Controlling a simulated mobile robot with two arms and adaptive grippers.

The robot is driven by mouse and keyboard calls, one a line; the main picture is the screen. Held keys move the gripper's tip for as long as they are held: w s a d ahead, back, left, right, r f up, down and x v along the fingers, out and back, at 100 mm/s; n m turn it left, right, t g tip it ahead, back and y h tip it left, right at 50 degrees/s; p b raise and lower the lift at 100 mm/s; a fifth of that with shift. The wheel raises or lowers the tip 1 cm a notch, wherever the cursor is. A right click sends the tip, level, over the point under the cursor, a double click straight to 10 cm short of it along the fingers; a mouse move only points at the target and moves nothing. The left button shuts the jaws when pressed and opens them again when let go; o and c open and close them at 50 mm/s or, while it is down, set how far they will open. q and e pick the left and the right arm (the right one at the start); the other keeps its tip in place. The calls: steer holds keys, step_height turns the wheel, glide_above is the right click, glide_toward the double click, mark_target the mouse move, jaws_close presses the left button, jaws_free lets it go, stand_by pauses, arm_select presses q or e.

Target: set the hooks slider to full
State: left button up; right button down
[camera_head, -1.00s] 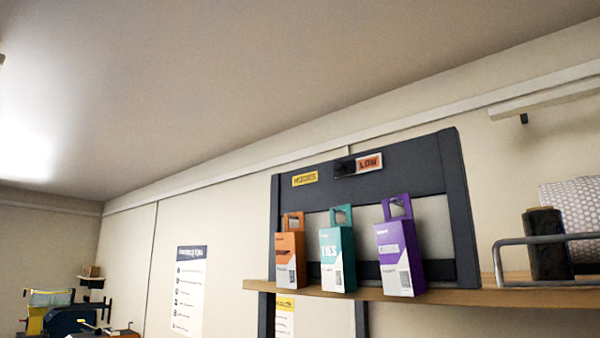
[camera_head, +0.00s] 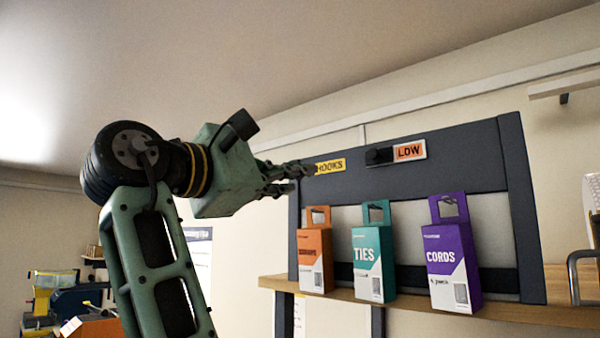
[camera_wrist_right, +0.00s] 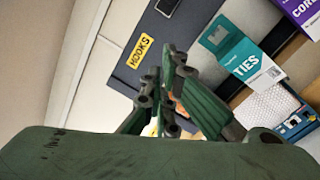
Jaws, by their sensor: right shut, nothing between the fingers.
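The hooks slider's black knob (camera_head: 379,156) sits on the dark header board (camera_head: 450,148), just left of an orange LOW label (camera_head: 409,151). A yellow HOOKS label (camera_head: 331,166) is left of the knob. My right gripper (camera_head: 308,176) is shut and empty. In the head view its fingertips are at the left end of the HOOKS label and cover its edge; I cannot tell if they touch the board. In the right wrist view the HOOKS label (camera_wrist_right: 138,52) is above the fingers (camera_wrist_right: 165,75), with a dark part of the knob (camera_wrist_right: 167,6) at the top edge. My left gripper is out of view.
A metal rail (camera_head: 574,270) is at the right.

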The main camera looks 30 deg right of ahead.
mark_target(376, 155)
steer(key=d, duration=0.3)
steer(key=d+r, duration=0.1)
steer(key=d, duration=0.2)
steer(key=d+r, duration=0.1)
steer(key=d, duration=0.2)
steer(key=shift+w+d+r+p, duration=0.2)
steer(key=shift+w+d+p, duration=0.1)
steer(key=shift+s+r, duration=0.15)
steer(key=shift+s, duration=0.1)
steer(key=shift+w+d, duration=0.1)
steer(key=shift+w, duration=0.1)
